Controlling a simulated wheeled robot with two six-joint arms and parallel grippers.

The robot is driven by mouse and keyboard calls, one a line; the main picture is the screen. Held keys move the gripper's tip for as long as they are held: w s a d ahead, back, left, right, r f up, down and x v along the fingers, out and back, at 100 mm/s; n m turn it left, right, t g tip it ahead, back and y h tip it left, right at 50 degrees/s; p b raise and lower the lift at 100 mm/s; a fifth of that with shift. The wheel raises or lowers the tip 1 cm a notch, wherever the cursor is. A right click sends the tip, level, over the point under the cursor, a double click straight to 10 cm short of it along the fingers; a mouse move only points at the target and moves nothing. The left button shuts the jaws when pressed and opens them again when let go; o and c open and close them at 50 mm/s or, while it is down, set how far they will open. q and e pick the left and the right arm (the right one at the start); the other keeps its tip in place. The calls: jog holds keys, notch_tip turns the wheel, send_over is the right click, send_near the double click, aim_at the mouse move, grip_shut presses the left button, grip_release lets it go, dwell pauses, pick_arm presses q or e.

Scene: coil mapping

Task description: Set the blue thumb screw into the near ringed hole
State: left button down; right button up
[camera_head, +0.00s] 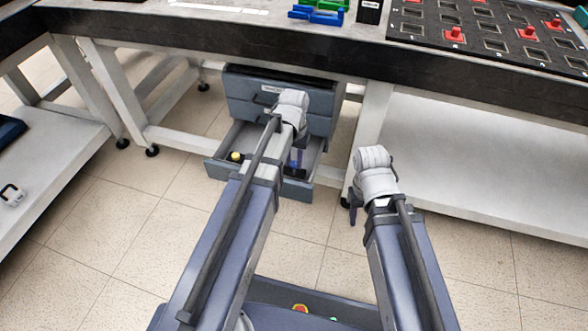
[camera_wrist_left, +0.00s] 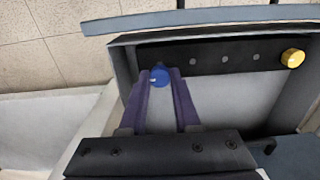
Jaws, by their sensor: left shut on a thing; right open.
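The blue thumb screw (camera_wrist_left: 160,77) is between the fingertips of my left gripper (camera_wrist_left: 160,72), which is shut on it. The gripper is over the left end of a black strip (camera_wrist_left: 208,67) inside an open drawer (camera_wrist_left: 299,117). Small pale round marks (camera_wrist_left: 223,60) run along the strip; I cannot tell which is the near ringed hole. Whether the screw sits in a hole or above it is hidden. In the head view my left gripper (camera_head: 296,158) reaches down into the drawer (camera_head: 218,172). My right gripper (camera_head: 352,211) is open and empty, right of the drawer.
A yellow thumb screw (camera_wrist_left: 292,58) stands at the strip's other end; it also shows in the head view (camera_head: 236,156). The drawer cabinet (camera_head: 243,89) is under a table (camera_head: 200,38). A board with red pieces (camera_head: 480,38) lies on top. Floor right of the drawer is clear.

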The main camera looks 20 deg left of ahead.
aim_at(294, 163)
pick_arm(q)
jog(key=shift+r, duration=0.25)
jog(key=shift+r+p, duration=1.65)
jog(key=shift+p, duration=0.2)
notch_tip(294, 163, up, 37)
jog(key=p, duration=3.7)
jog(key=shift+a, duration=0.1)
